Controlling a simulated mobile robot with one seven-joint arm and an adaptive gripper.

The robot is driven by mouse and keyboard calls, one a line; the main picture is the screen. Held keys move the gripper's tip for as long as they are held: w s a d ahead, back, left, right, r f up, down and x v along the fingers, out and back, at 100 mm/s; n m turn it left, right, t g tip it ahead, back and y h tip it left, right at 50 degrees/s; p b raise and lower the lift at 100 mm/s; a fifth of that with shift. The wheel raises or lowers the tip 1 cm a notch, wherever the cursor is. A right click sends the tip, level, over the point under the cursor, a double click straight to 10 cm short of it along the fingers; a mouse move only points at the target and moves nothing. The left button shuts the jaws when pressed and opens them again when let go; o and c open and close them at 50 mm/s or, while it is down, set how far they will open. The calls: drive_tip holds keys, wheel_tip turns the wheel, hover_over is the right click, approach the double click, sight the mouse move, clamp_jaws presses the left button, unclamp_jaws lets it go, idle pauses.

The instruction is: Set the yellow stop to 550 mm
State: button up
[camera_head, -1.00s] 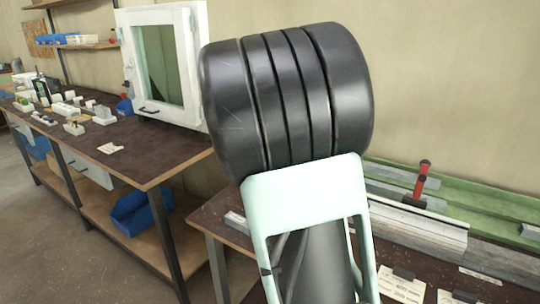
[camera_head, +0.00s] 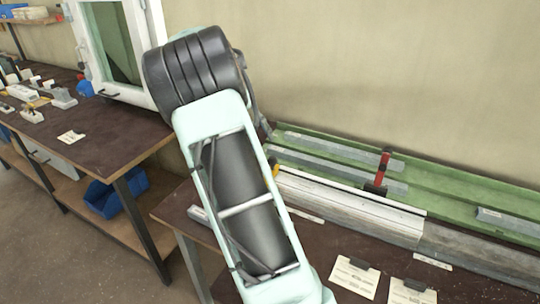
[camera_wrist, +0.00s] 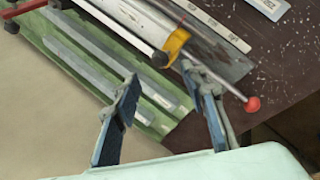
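The yellow stop (camera_wrist: 177,44) sits on the light profile rail (camera_wrist: 137,20) in the wrist view, near the rail's end. A thin rod ending in a red knob (camera_wrist: 253,104) runs out beside it; one gripper finger partly covers where the rod starts. In the head view only a sliver of the yellow stop (camera_head: 275,168) shows beside my arm. My gripper (camera_wrist: 160,74) is open and empty, its two blue-padded fingers apart, with the stop just beyond the right fingertip; I cannot tell if they touch. A white strip with markings (camera_wrist: 212,25) lies along the rail.
A red-handled clamp (camera_head: 382,170) stands on the rail farther right. Grey bars (camera_head: 335,150) lie in the green tray (camera_head: 450,180) behind. Cards (camera_head: 355,277) lie on the bench front. A second bench (camera_head: 100,135) with a white window frame (camera_head: 118,50) stands left.

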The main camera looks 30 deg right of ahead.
drive_tip(key=x, duration=0.8)
drive_tip(key=shift+s+d+f, duration=0.1)
drive_tip(key=shift+d+f, duration=0.1)
drive_tip(key=shift+f, duration=0.05)
clamp_jaws()
